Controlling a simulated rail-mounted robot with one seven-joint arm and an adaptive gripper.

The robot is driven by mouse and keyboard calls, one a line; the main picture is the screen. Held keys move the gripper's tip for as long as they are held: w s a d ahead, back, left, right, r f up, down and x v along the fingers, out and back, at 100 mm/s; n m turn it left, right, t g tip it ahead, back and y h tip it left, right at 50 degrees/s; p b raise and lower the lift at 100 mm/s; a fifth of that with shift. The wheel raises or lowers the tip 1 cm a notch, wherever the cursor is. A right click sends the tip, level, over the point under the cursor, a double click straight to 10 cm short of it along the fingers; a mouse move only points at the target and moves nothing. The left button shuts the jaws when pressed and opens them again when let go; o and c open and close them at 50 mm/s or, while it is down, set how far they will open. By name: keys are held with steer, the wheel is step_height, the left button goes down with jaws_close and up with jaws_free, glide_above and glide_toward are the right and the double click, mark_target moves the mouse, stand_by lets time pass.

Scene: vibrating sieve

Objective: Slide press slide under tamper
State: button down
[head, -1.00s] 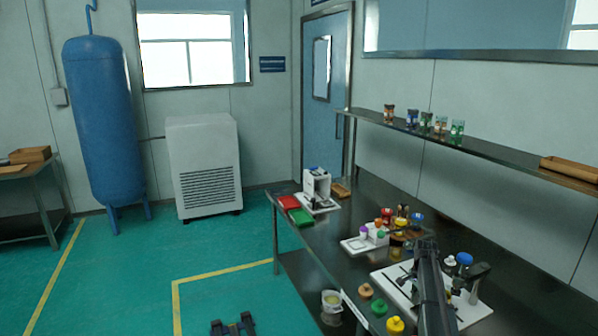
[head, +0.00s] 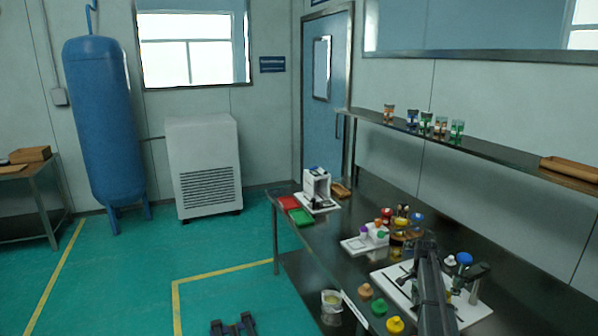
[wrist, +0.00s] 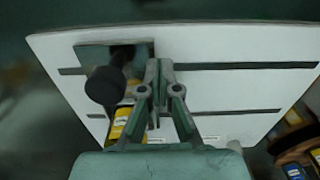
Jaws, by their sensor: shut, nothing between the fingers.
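The press's white base board (wrist: 230,50) fills most of the wrist view, with dark parallel rails (wrist: 240,66) across it. It also shows on the bench in the head view (head: 388,279), partly behind my arm. A dark round knob (wrist: 104,85) stands in front of a grey-green plate (wrist: 92,54) at the board's left. A yellow-labelled item (wrist: 120,122) sits just below, partly hidden by my gripper. My gripper (wrist: 160,68) is shut and empty, its tips over the board just right of the knob. I cannot tell whether it touches the slide; slide and tamper are not clearly distinguishable.
A dark post (head: 478,274) and a blue-topped part (head: 464,259) stand at the board's right. Orange (head: 365,290), green (head: 379,307) and yellow (head: 394,325) pieces lie along the bench's front edge. A round wooden holder (wrist: 300,145) is at the wrist view's right.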

steer(key=shift+s+d, duration=0.35)
steer(key=shift+s, duration=0.5)
steer(key=shift+s+d, duration=0.3)
steer(key=shift+s, duration=0.5)
steer(key=shift+s+d, duration=0.35)
steer(key=shift+s, duration=0.5)
steer(key=shift+w, duration=0.25)
steer(key=shift+w+a+r, duration=0.1)
steer(key=shift+w+a, duration=0.1)
steer(key=shift+w, duration=0.2)
steer(key=shift+r+p, duration=1.85)
steer(key=shift+r, duration=2.6)
